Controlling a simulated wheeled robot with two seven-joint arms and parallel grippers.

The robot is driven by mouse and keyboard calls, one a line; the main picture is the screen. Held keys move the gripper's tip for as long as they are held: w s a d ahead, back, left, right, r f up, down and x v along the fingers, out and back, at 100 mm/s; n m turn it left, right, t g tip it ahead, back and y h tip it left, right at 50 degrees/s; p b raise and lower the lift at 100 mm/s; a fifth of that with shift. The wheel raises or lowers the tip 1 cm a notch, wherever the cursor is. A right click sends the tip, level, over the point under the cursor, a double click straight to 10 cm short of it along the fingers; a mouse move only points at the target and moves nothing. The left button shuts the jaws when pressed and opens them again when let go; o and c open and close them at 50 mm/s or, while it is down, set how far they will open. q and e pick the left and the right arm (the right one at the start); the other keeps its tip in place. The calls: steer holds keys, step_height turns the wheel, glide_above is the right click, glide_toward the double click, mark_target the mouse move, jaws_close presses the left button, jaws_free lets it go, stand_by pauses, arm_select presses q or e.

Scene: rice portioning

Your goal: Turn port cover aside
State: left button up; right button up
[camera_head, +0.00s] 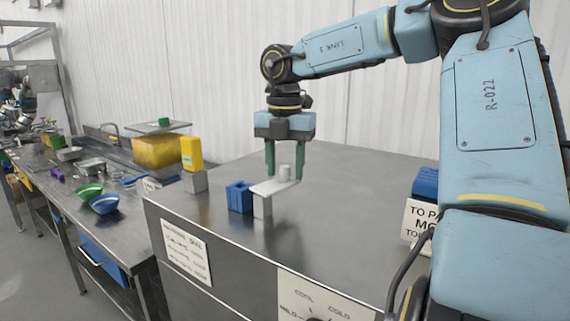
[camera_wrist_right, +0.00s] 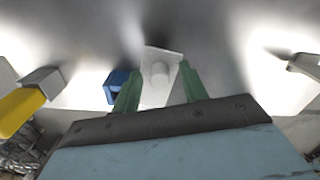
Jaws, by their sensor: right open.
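The port cover (camera_head: 268,188) is a pale flat plate with a round knob (camera_head: 284,172) on top. It sits on a small pale block (camera_head: 262,206) on the steel cabinet top. My right gripper (camera_head: 285,174) points straight down, with its two green fingers open on either side of the knob. In the right wrist view the plate (camera_wrist_right: 155,95) and the knob (camera_wrist_right: 160,72) lie between the fingers (camera_wrist_right: 158,80), with gaps visible on both sides. I cannot tell whether a finger touches the plate. My left gripper does not show.
A blue block-shaped holder (camera_head: 239,196) stands just left of the cover. A yellow piece (camera_head: 191,152) on a grey block (camera_head: 194,182) stands farther left. The cabinet top right of the cover is clear up to a sign (camera_head: 418,222).

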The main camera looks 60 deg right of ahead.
step_height(320, 180, up, 13)
steer(key=p, duration=0.1)
steer(key=shift+r, duration=0.2)
stand_by(0.7)
